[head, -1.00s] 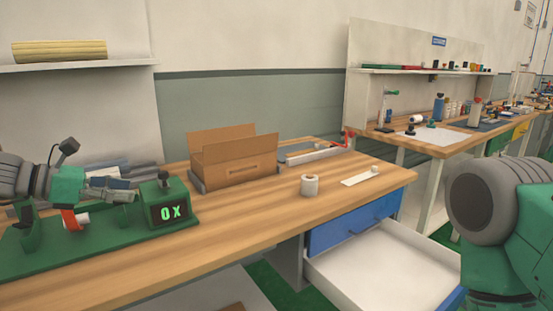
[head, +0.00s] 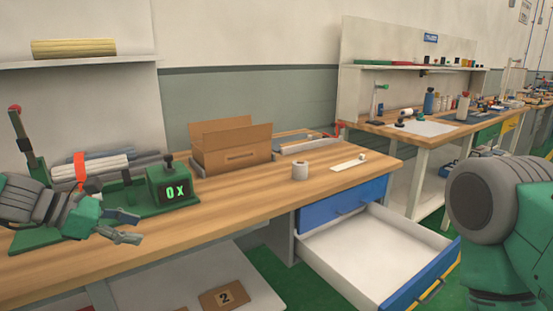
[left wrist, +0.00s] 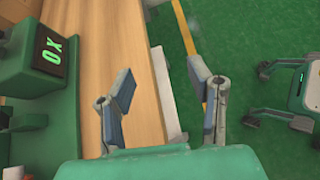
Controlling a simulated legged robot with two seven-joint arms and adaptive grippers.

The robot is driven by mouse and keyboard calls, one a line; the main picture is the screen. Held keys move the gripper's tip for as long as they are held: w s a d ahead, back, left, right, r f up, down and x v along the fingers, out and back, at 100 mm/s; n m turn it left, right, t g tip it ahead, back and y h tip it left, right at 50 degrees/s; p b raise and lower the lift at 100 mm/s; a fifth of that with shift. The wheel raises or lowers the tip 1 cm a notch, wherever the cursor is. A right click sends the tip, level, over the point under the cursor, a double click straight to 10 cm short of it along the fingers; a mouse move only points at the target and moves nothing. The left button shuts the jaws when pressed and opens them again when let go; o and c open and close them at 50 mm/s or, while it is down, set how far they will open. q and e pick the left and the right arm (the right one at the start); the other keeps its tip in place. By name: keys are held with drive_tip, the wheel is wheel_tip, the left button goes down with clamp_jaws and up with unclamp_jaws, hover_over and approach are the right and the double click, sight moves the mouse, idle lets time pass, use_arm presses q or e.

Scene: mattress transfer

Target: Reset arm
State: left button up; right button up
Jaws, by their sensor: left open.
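My left gripper (head: 128,228) is open over the front left part of the wooden workbench (head: 235,208). Its two fingers also show spread in the left wrist view (left wrist: 165,95), with nothing between them but the bench edge and the floor beyond. My left arm comes in from the left and hides part of a green fixture with a display box (head: 172,188) that reads "0X". The display box also shows at upper left in the left wrist view (left wrist: 40,50). My right arm's shoulder fills the right edge of the head view, but its gripper is out of view.
A blue-fronted drawer (head: 370,250) stands open at the bench's right front. A box marked "2" (head: 224,296) lies below. The front middle of the bench top is clear.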

use_arm(q)
drive_tip(key=s+f+m+g+y, duration=0.3)
drive_tip(key=s+f+m, duration=0.2)
drive_tip(key=s+f, duration=0.55)
drive_tip(key=s+f+m+g+y, duration=0.2)
drive_tip(key=s+f+m+y, duration=0.35)
drive_tip(key=f, duration=0.75)
drive_tip(key=s+d+f+m, duration=0.1)
drive_tip(key=s+f+m, duration=0.2)
drive_tip(key=s+m, duration=0.3)
drive_tip(key=s+d+f+m, duration=0.1)
drive_tip(key=s+f+m, duration=0.3)
drive_tip(key=s, duration=1.1)
drive_tip(key=m, duration=0.3)
drive_tip(key=shift+d+f+g+y, duration=0.2)
drive_tip(key=shift+d+g+y, duration=0.05)
drive_tip(key=shift+g+y, duration=0.1)
drive_tip(key=shift+w+m, duration=0.2)
drive_tip(key=shift+m, duration=0.05)
